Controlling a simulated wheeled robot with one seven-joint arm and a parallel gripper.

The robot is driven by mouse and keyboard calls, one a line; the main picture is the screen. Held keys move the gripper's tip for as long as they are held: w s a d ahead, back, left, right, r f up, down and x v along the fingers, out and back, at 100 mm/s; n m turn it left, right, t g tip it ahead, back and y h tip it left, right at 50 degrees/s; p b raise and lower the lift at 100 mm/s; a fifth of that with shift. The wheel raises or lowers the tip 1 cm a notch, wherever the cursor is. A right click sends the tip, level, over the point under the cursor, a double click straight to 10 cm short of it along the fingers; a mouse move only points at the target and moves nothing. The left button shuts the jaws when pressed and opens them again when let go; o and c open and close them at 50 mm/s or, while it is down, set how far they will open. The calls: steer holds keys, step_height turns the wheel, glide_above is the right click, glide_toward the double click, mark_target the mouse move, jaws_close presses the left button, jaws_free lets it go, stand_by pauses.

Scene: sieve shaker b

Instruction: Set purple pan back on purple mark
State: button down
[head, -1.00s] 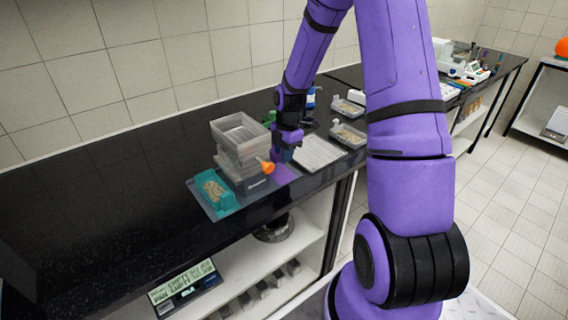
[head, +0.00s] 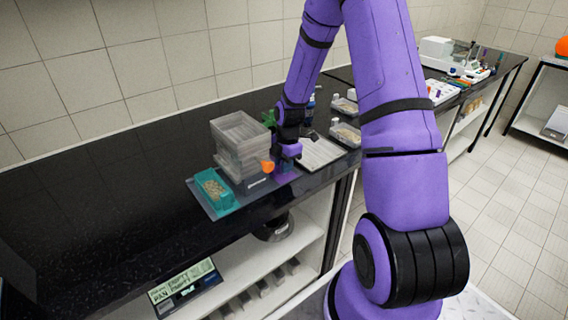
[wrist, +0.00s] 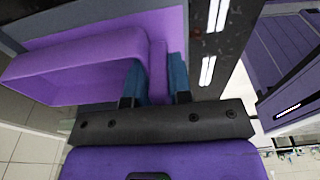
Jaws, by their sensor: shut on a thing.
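My gripper (head: 285,160) is low over the bench, just right of the sieve stack. In the wrist view its blue fingers (wrist: 157,78) are shut on the wall or tab of the purple pan (wrist: 70,68). The pan's open side faces left in that view. The purple mark (head: 287,179) shows as a flat patch in front of and below the gripper in the head view. In the wrist view a flat purple surface (wrist: 115,28) lies behind the pan, probably the mark. I cannot tell whether the pan touches it.
The clear sieve stack (head: 238,143), with an orange part (head: 267,167), stands close at left. The bench at far left is clear.

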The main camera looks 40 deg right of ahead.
steer(key=shift+f, duration=0.1)
steer(key=c, duration=1)
jaws_free()
steer(key=shift+c, duration=0.2)
